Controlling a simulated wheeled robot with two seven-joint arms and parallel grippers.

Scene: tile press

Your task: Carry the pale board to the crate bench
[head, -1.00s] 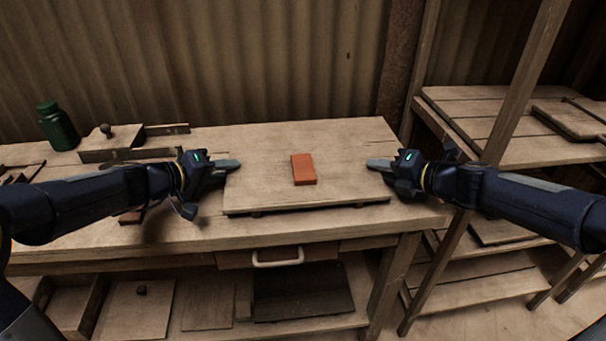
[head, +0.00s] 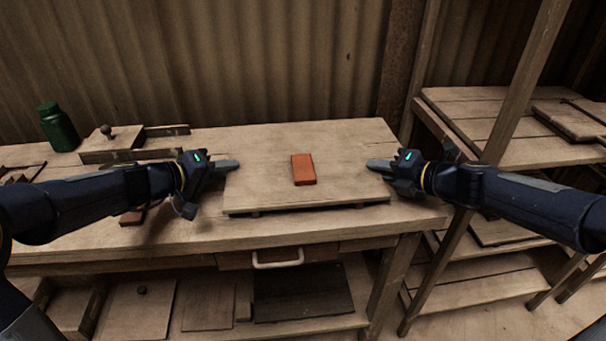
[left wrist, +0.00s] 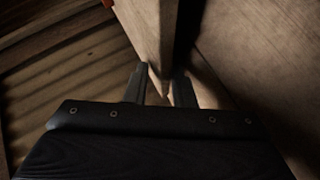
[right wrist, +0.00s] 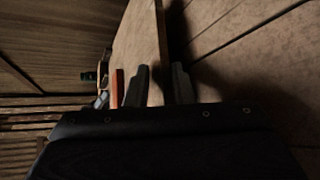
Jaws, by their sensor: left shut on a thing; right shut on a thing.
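The pale board (head: 260,192) lies level over the workbench in the head view, with a dark gap under its front edge. A red-orange tile (head: 303,169) lies flat near its middle. My left gripper (head: 230,165) is shut on the board's left edge; the left wrist view shows the board (left wrist: 150,25) between its two fingers. My right gripper (head: 378,165) is shut on the right edge; the right wrist view shows the board (right wrist: 140,45) between the fingers, with the tile (right wrist: 117,88) beyond. Whether the board still touches anything beneath it cannot be told.
A green bottle (head: 58,127) and a wooden block with a knob (head: 107,143) stand at the bench's back left. The workbench (head: 190,238) has a drawer with a pale handle (head: 278,260). A wooden shelf rack (head: 470,115) stands at the right, its post close to my right arm.

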